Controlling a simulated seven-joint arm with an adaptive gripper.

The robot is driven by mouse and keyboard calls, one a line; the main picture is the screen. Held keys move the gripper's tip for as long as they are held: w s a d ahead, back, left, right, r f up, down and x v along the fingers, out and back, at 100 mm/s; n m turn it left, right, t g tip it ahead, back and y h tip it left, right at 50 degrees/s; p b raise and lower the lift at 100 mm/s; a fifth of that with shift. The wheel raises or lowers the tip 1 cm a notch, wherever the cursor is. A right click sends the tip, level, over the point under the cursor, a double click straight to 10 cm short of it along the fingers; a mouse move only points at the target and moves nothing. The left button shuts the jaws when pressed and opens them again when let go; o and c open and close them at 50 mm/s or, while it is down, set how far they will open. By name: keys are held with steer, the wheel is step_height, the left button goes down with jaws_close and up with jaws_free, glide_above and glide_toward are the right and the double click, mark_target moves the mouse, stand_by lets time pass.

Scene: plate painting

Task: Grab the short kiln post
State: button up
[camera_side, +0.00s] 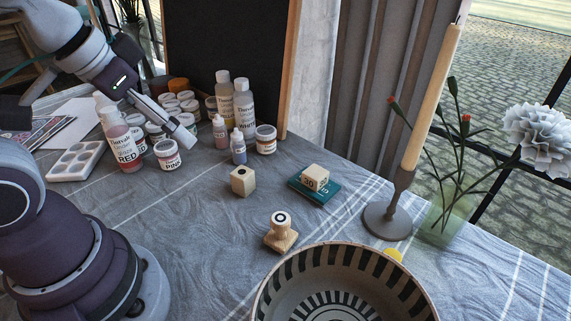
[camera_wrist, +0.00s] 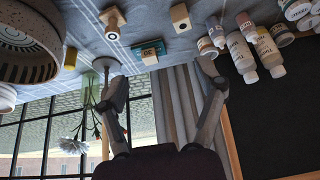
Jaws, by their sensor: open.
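Two small pale blocks could be the kiln post, and I cannot tell for sure which is the short one. One block (camera_side: 243,181), with a dark round hole on top, stands on the cloth; it also shows in the wrist view (camera_wrist: 180,17). The other block (camera_side: 314,177), marked 30 on its side, sits on a teal box or book (camera_side: 318,193); the wrist view shows this block (camera_wrist: 149,57) between my fingers in the picture, well beyond them. My gripper (camera_side: 187,138) is open and empty above the paint jars, left of both blocks. Its spread fingers show in the wrist view (camera_wrist: 155,66).
A candle holder (camera_side: 388,221) and a glass vase of flowers are at right. Paint bottles (camera_side: 244,108) and jars crowd the back left. Cloth between the blocks is clear.

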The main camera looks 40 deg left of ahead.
steer(key=n+g, duration=0.6)
steer(key=n, duration=1.4)
glide_above(242, 172)
step_height(242, 172, down, 11)
steer(key=shift+s+d+r, duration=0.1)
steer(key=shift+d, duration=0.05)
step_height(242, 172, down, 10)
steer(key=shift+f, duration=0.1)
jaws_close()
